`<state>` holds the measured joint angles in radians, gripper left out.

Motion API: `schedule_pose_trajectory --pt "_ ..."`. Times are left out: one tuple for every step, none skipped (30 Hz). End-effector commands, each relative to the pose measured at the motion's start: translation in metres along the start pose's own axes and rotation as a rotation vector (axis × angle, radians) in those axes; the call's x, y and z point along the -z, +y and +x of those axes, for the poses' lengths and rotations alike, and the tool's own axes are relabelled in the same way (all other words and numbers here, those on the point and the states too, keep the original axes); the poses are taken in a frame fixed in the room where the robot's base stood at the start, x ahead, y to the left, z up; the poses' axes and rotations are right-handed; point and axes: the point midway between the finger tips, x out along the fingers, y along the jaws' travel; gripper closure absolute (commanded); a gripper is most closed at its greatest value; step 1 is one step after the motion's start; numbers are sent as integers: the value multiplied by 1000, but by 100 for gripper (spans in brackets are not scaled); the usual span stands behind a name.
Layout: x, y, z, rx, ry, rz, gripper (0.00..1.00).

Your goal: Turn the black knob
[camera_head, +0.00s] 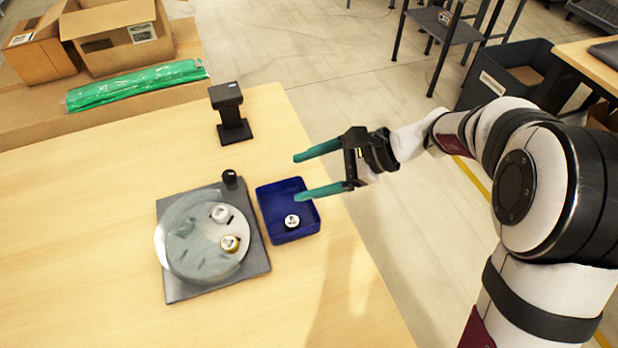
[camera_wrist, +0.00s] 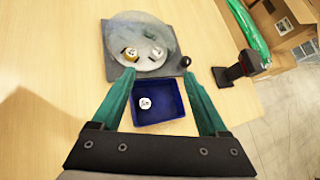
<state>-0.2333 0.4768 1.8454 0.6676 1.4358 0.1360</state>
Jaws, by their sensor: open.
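The black knob (camera_head: 230,177) stands at the back right corner of a grey square base (camera_head: 185,290); it also shows in the wrist view (camera_wrist: 185,62). A round pale plate (camera_head: 195,262) lies on the base, carrying a white-topped item (camera_head: 221,213) and a gold item (camera_head: 230,244). My gripper (camera_head: 308,174) is open and empty, its two teal fingers spread above and to the right of the blue tray. In the wrist view the fingers (camera_wrist: 165,88) frame the tray. The fingers are apart from the knob.
A blue tray (camera_head: 270,203) beside the base holds a black item with a white top (camera_head: 292,221). A black scanner-like stand (camera_head: 232,125) is behind the knob. Cardboard boxes (camera_head: 120,45) and a green package (camera_head: 135,85) lie at the back left. The table front is clear.

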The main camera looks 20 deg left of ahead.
Motion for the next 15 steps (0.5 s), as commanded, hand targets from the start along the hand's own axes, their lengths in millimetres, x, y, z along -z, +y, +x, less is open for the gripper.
schedule_pose_trajectory --pt "-3 6 -2 1 6 -7 23" --pt "-5 9 -3 1 9 -12 23" --pt "-6 12 -4 1 13 -17 23" --pt "-7 14 -5 1 15 -20 23" --pt "-7 15 -5 1 17 -22 23" --pt "-7 16 -6 1 18 -23 23" --pt "-8 17 -6 1 18 -23 23" --pt "-8 17 -6 0 19 -23 23" --pt "-8 17 -6 0 19 -23 23" --pt "-8 17 -6 0 18 -23 23" --pt "-8 17 -6 0 18 -23 23" --pt "-8 17 -6 0 18 -23 23" --pt "-8 17 -6 0 18 -23 23" --pt "-8 17 -6 0 18 -23 23" --pt "-8 17 -6 0 18 -23 23"
